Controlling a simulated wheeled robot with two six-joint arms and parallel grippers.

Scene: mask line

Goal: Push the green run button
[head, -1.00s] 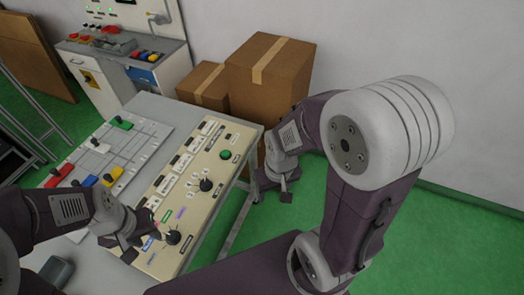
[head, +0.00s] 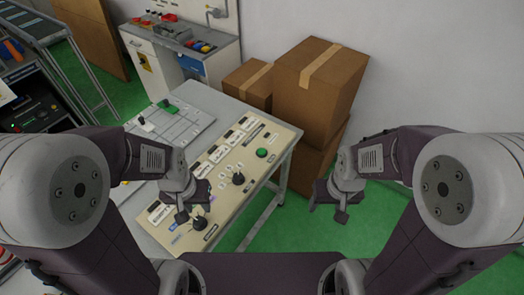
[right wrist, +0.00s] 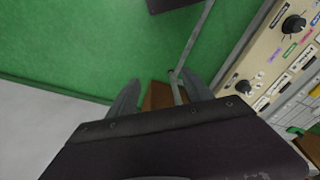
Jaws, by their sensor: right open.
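The green run button (head: 262,153) is a round raised button near the far right corner of the beige control panel (head: 240,193). A black knob (head: 238,178) sits nearer to me on the panel. My left gripper (head: 192,207) is over the panel's near left part, by another black knob (head: 199,224), away from the button; its jaws are not clear. My right gripper (head: 328,204) hangs over the floor right of the table, apart from the button. It is open and empty; its fingers show in the right wrist view (right wrist: 160,97), where I cannot make out the button.
Cardboard boxes (head: 318,85) stand behind the table's right side. A grey board with a green part (head: 168,107) lies left of the panel, partly behind my left arm. A white cabinet (head: 165,60) stands at the back. Green floor is free right of the table.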

